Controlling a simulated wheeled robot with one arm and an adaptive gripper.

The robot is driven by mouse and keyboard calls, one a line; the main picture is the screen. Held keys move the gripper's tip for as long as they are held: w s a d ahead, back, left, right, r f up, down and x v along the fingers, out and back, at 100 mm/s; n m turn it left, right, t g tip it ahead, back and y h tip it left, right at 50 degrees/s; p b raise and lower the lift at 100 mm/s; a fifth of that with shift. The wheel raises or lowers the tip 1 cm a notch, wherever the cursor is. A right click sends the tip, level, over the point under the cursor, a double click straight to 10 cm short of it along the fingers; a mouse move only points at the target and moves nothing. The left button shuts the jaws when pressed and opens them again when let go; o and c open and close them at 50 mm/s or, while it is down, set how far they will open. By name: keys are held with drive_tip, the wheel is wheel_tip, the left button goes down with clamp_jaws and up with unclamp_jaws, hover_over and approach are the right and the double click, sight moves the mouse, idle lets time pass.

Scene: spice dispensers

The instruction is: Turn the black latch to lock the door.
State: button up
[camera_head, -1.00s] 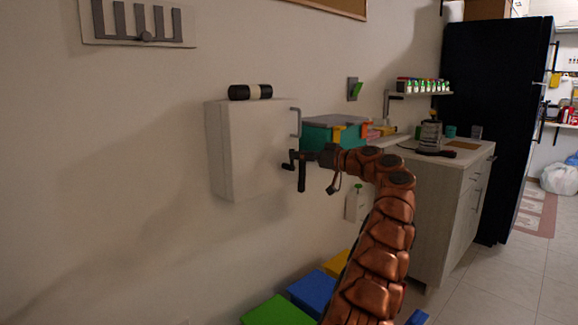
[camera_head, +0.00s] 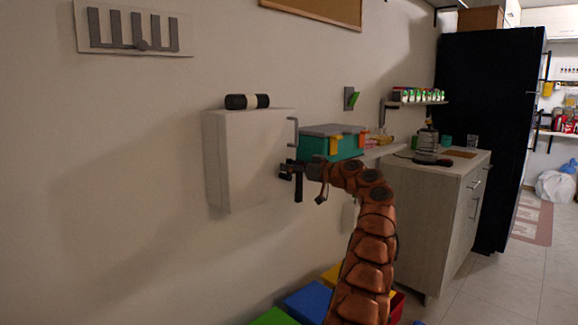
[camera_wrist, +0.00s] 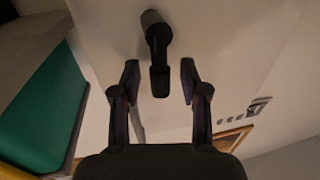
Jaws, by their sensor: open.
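The black latch (camera_wrist: 158,55) sits on the pale cabinet face in the wrist view. Its free end lies between my two fingertips, with a visible gap on each side. My gripper (camera_wrist: 160,78) is open and holds nothing. In the head view my gripper (camera_head: 290,170) is at the right side of the white wall cabinet (camera_head: 245,165), at mid height. The cabinet door looks shut. In that view I cannot separate the latch from my dark fingers.
A grey handle (camera_head: 294,132) is on the cabinet's right side, above my gripper. A black and white cylinder (camera_head: 247,101) lies on top. A teal box (camera_head: 335,142) is close behind my wrist. Coloured boxes (camera_head: 307,300) stand below. A counter (camera_head: 440,215) is at the right.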

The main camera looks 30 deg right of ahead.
drive_tip(key=shift+w+a, duration=0.25)
drive_tip(key=shift+w, duration=0.2)
clamp_jaws()
idle(0.3)
